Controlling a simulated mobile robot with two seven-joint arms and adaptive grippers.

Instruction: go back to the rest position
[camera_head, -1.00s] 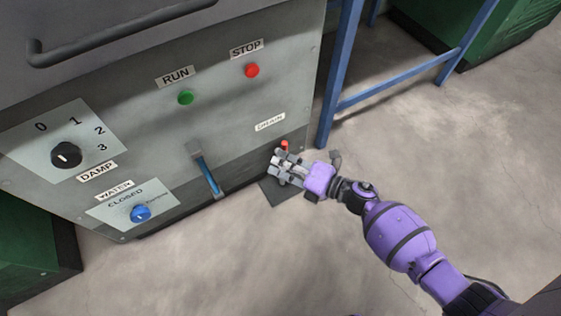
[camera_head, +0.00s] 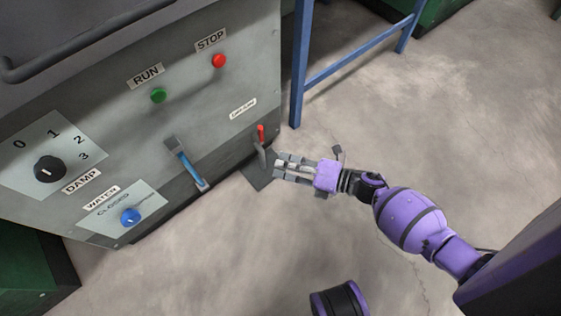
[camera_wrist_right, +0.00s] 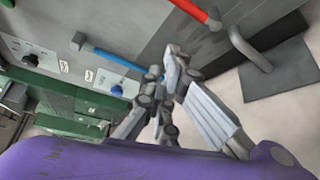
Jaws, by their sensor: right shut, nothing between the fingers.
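My right gripper (camera_head: 278,168) is shut and empty, in the air just right of the red-handled drain lever (camera_head: 261,133). A small gap shows between the fingertips and the lever. In the right wrist view the gripper's fingers (camera_wrist_right: 172,75) stand in the middle, with nothing between them. The red handle (camera_wrist_right: 196,12) shows at the top there, apart from the fingers. My left gripper is in neither view.
The grey machine panel (camera_head: 120,130) carries a green RUN button (camera_head: 158,95), a red STOP button (camera_head: 219,60), a black knob (camera_head: 49,169), a blue water knob (camera_head: 130,216) and a blue lever (camera_head: 186,163). A blue frame (camera_head: 300,70) stands behind. Floor right of the gripper is clear.

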